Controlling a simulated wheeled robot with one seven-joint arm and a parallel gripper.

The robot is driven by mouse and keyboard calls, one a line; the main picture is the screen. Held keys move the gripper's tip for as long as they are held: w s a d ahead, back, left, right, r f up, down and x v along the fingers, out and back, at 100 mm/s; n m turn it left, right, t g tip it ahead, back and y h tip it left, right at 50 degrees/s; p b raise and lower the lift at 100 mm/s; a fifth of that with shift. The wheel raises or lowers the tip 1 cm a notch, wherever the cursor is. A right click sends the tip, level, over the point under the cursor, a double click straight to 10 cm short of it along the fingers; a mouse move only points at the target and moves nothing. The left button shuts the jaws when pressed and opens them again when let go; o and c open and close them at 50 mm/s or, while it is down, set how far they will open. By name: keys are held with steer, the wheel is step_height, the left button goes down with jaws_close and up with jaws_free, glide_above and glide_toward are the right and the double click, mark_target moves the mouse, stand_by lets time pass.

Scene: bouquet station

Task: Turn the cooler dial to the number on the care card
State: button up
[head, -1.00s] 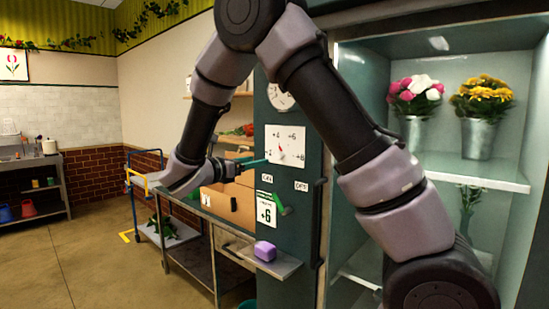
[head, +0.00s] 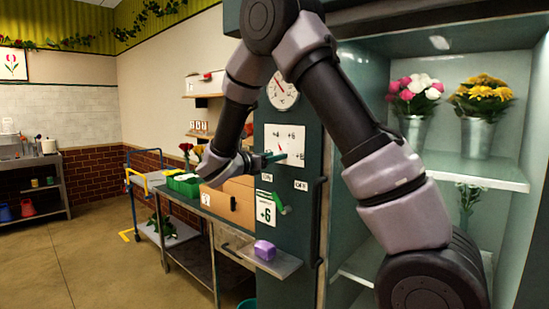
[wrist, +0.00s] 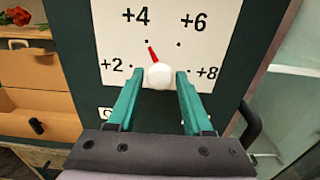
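The cooler dial is a white plate (wrist: 222,22) marked +2, +4, +6 and +8, with a round white knob (wrist: 159,76). Its red pointer (wrist: 152,54) leans up and left, at the +4 dot. In the head view the dial plate (head: 297,133) is on the dark green cooler post. The care card (head: 265,213) below it reads +6. My gripper (wrist: 159,78) is open, its teal fingers on either side of the knob, with slight gaps showing. In the head view my gripper (head: 276,157) reaches the plate from the left and covers part of it.
A green lever (head: 281,203) with ON and OFF labels is below the dial. A purple block (head: 265,250) rests on a small shelf (head: 285,266). A round gauge (head: 283,91) is above. A dark handle (wrist: 248,122) is at the right. Cardboard boxes (head: 230,201) stand left.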

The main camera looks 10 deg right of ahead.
jaws_close()
steer(key=shift+m, duration=0.3)
steer(key=m, duration=1.1)
stand_by(0.4)
steer(key=shift+o, duration=2.4)
jaws_free()
